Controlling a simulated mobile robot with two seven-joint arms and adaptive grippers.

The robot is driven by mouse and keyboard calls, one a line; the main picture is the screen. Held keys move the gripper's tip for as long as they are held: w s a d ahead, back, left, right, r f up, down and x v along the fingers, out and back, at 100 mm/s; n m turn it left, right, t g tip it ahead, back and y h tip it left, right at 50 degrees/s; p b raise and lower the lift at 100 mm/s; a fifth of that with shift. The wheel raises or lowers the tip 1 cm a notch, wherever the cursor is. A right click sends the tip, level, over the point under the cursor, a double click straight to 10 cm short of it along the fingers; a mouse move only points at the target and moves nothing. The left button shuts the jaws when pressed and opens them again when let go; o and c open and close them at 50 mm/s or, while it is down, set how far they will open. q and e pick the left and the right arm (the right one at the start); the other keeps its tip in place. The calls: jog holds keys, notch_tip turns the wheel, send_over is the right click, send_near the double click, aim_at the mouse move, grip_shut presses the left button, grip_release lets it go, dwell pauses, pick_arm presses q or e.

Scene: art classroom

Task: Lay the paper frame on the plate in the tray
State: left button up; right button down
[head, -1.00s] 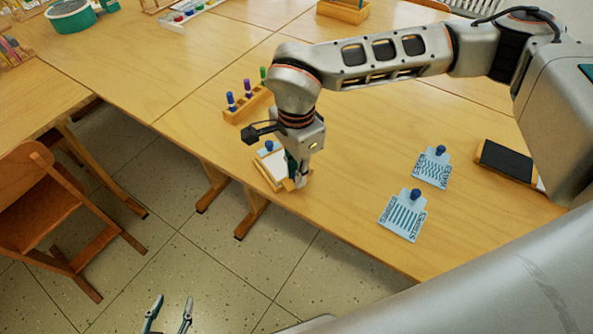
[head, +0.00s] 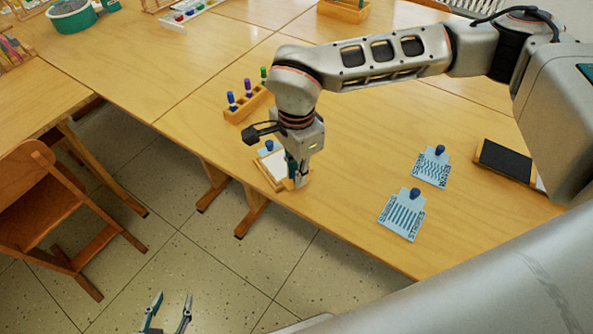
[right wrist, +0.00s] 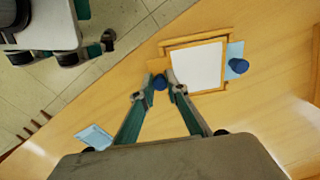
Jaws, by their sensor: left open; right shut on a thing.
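My right gripper (head: 297,183) is shut on the blue knob (right wrist: 160,82) at the tabbed side of the paper frame. The frame (right wrist: 197,41) is thin wood around a white sheet (right wrist: 198,66). It is over the wooden tray (head: 262,178) near the table's front edge. A light blue plate (right wrist: 235,50) with a blue knob (right wrist: 238,65) sticks out from under the frame's far side. Whether the frame rests fully on the plate cannot be told. My left gripper (head: 167,314) is open and empty, low over the floor.
Two more light blue plates with knobs, one wavy (head: 431,172) and one striped (head: 403,214), lie to the right. A black pad (head: 508,160) lies beyond them. A wooden holder (head: 245,105) with coloured markers stands behind the tray. The table between is clear.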

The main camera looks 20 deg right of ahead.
pick_arm(q)
jog(key=shift+w+r, duration=0.15)
jog(key=shift+r, duration=0.2)
dwell(0.4)
pick_arm(e)
jog(key=c, duration=1.9)
grip_release()
jog(key=shift+o, duration=0.3)
jog(key=shift+o, duration=0.8)
jog(key=shift+r+p, duration=1.95)
jog(key=shift+r, duration=1.1)
pick_arm(q)
jog(key=shift+t, duration=0.4)
jog(key=r, duration=0.2)
jog(key=w+r, duration=0.2)
jog(key=r, duration=0.1)
jog(key=shift+r, duration=0.3)
